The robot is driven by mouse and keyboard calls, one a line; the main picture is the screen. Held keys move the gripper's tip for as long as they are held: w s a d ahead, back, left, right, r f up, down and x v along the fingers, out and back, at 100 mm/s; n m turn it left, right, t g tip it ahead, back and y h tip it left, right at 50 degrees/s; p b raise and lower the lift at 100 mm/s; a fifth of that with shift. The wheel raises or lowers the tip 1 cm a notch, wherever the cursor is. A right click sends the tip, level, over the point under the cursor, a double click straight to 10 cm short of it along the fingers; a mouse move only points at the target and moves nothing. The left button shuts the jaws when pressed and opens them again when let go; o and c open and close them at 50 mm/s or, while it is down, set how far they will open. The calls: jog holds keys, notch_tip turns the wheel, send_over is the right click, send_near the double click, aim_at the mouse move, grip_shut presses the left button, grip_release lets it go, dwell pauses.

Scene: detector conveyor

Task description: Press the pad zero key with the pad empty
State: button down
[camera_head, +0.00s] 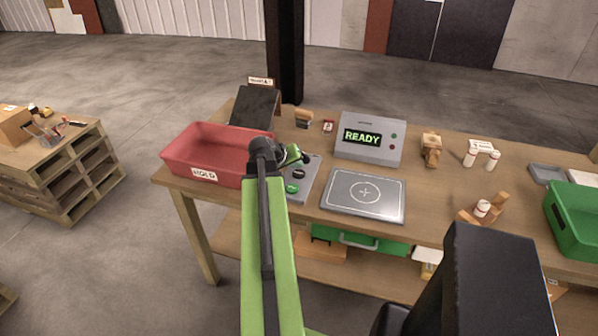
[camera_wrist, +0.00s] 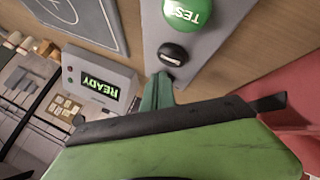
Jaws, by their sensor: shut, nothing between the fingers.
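The pad (camera_head: 350,201) is a grey plate with a white ring and cross, and nothing lies on it. Part of it shows at the upper left of the wrist view (camera_wrist: 75,38). Left of it is a grey key panel (camera_head: 304,190) with a black key (camera_head: 298,173) and a green key (camera_head: 291,188). In the wrist view the green key (camera_wrist: 187,10) reads "TES", partly cut off, and the black key (camera_wrist: 173,54) has a pale mark. My gripper (camera_head: 296,155) is shut and empty near the panel's far end. Its fingertips (camera_wrist: 162,76) appear close to the black key; contact is unclear.
A grey box with a display (camera_head: 370,138) reads READY behind the pad. A red bin (camera_head: 215,145) stands close left of my gripper, partly hidden by my arm. A dark slanted board (camera_head: 255,106) stands behind. Small items and a green bin (camera_head: 575,230) are at right.

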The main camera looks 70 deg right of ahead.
aim_at(297, 174)
notch_tip(297, 174, up, 4)
jog(key=p, duration=0.3)
jog(key=shift+r+p, duration=0.25)
jog(key=shift+p, duration=0.15)
jog(key=shift+f, duration=0.15)
